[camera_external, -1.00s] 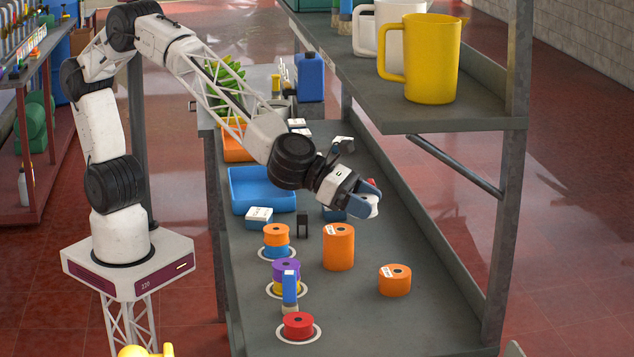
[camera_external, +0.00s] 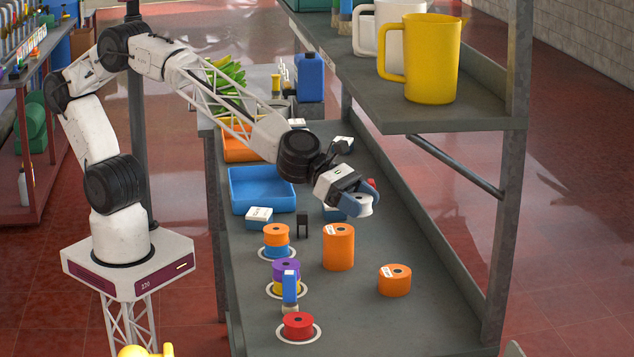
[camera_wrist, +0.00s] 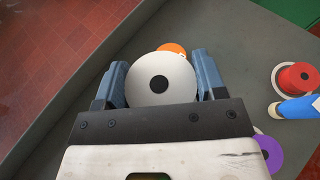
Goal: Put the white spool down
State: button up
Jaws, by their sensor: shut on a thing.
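The white spool (camera_external: 366,206) is a short round reel with a dark centre hole. It also shows in the wrist view (camera_wrist: 178,72), between the two blue fingers. My gripper (camera_external: 357,198) is shut on it and holds it over the grey bench, behind the tall orange spool in the outside view. Whether the spool touches the bench cannot be told. In the wrist view my gripper (camera_wrist: 160,80) has one finger on each side of the spool, and an orange spool (camera_wrist: 174,48) peeks out past it.
On the bench (camera_external: 350,310) stand a tall orange spool (camera_external: 338,248) and a short orange one (camera_external: 394,282). White rings hold an orange-on-blue stack (camera_external: 276,240), a purple-on-yellow stack (camera_external: 284,268) and a red spool (camera_external: 298,325). A blue tray (camera_external: 262,190) lies behind. A shelf (camera_external: 450,118) overhangs at right.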

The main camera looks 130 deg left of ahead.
jog(key=shift+s+a+f, duration=0.1)
jog(key=shift+a, duration=0.05)
dwell(0.6)
jog(key=s+a+f+n+g+y, duration=0.1)
jog(key=s+a+f+n+y, duration=0.15)
jog(key=s+a, duration=0.4)
jog(key=s+a+f+n+g+y, duration=0.1)
jog(key=s+a+n+y, duration=0.25)
jog(key=a, duration=0.55)
jog(key=s+a+f+n+g+y, duration=0.1)
jog(key=s+a+f+n+y, duration=0.1)
jog(key=s+a, duration=0.45)
jog(key=s+a+f+n+g+y, duration=0.1)
jog(key=s+a+n+g, duration=0.1)
jog(key=s+a, duration=0.3)
jog(key=s+a+f+n+g+y, duration=0.1)
jog(key=s+a, duration=0.4)
jog(key=s, duration=0.6)
jog(key=s+a+f+n+g+y, duration=0.2)
jog(key=s+a+n+g+y, duration=0.1)
jog(key=s, duration=0.6)
jog(key=shift+a+n+g, duration=0.8)
jog(key=shift+a+g, duration=0.2)
jog(key=shift+a, duration=0.1)
jog(key=shift+w, duration=0.1)
